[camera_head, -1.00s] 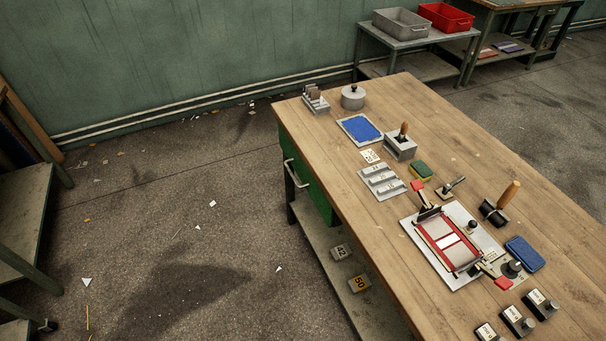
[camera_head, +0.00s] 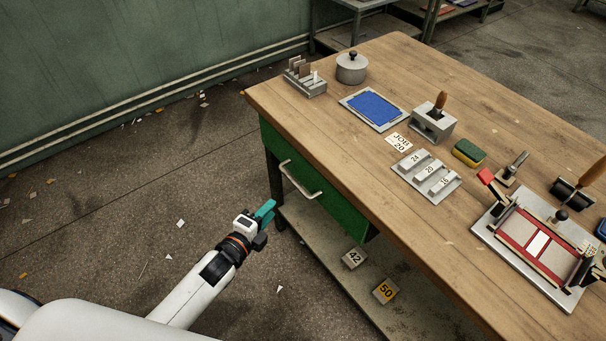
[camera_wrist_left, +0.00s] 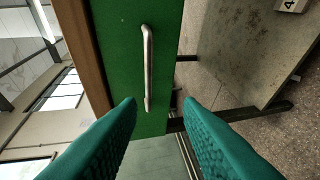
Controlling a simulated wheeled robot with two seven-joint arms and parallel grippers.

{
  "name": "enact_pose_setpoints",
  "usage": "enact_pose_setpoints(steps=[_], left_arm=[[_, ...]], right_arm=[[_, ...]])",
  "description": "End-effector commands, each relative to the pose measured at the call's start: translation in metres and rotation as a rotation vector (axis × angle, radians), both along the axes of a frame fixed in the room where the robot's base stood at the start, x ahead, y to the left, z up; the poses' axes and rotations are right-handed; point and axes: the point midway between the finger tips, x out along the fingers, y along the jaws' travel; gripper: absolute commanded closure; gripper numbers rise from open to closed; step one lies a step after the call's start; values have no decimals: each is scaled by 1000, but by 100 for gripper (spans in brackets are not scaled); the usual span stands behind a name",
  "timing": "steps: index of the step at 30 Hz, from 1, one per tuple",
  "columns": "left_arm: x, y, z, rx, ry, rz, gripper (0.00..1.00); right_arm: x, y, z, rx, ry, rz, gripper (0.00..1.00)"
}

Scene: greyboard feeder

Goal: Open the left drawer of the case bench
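The case bench (camera_head: 330,130) has a wooden top and a green drawer (camera_head: 325,196) under its near left edge. The drawer looks shut and has a pale metal bar handle (camera_head: 299,181). In the left wrist view the green drawer front (camera_wrist_left: 112,48) fills the upper middle, with its handle (camera_wrist_left: 148,70) seen lengthwise. My left gripper (camera_head: 268,211) is in front of the drawer, short of the handle and apart from it. Its teal fingers (camera_wrist_left: 160,112) are spread with nothing between them, and the handle lies ahead of the gap. My right gripper is not in view.
A lower shelf (camera_head: 310,235) holds blocks marked 42 (camera_head: 354,258) and 50 (camera_head: 385,291). The bench top carries a lidded pot (camera_head: 351,68), a blue pad (camera_head: 375,107), a numbered rack (camera_head: 427,177) and a red-framed press (camera_head: 540,240). Floor left of the bench is open, with paper scraps.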

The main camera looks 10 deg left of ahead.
Motion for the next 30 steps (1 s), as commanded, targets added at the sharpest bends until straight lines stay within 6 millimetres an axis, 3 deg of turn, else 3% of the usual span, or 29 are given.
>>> enact_pose_setpoints(steps=[3,8,21,30], left_arm=[[5,-4,9,27,-38,-17,67],[23,-8,8,28,-41,-16,67],[101,-29,-9,25,-37,-15,67],[116,-34,-11,26,-36,-17,67]], right_arm=[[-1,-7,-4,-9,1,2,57],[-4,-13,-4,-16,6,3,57],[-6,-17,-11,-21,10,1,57],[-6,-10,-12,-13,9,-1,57]])
